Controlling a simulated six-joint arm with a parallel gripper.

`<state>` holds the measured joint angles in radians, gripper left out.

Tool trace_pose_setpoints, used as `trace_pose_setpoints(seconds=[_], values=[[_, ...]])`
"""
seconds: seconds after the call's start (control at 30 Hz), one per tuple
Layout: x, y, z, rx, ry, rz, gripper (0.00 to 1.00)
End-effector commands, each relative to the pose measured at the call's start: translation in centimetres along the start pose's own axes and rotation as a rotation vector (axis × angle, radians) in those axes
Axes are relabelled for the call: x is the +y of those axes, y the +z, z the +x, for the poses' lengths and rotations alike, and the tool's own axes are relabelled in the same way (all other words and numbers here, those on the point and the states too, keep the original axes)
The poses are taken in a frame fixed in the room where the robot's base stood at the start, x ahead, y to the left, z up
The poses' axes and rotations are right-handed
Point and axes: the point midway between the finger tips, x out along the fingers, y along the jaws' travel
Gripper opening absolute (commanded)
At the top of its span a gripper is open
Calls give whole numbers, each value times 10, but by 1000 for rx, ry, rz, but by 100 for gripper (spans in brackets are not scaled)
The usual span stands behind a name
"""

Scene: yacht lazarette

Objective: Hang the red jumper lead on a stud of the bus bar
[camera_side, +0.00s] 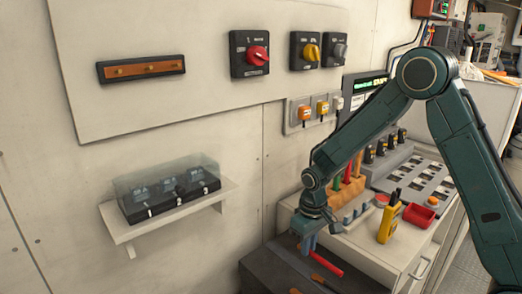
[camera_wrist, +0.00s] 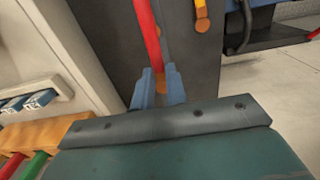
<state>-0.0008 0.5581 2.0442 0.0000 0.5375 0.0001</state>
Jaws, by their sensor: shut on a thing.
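The bus bar (camera_side: 141,68) is a copper-coloured strip with small studs on a black base, fixed to the white wall panel at upper left in the side view. The red jumper lead (camera_side: 322,264) is low in the side view, over the dark box top. My gripper (camera_side: 309,246) is above that box, far to the right of and below the bus bar. In the wrist view the blue fingers (camera_wrist: 160,88) are closed about the orange end of the red lead (camera_wrist: 147,30), which extends away from them. The fingers partly hide that end.
A dark box (camera_side: 268,272) lies under my gripper, with an orange-ended item (camera_side: 326,264) on it. A shelf (camera_side: 170,218) with a clear-covered battery unit (camera_side: 168,188) juts from the wall below the bus bar. Rotary switches (camera_side: 257,54) sit right of the bar. A yellow meter (camera_side: 389,220) stands on the bench.

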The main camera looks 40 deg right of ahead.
Motion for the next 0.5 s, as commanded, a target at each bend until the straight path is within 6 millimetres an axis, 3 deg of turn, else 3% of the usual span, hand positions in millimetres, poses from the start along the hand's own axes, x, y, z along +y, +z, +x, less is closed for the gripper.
trace_pose_setpoints(seconds=[0.27,0.5], values=[[-10,-28,-23,47,0,-15,0],[-33,-74,-72,141,-3,-36,0]])
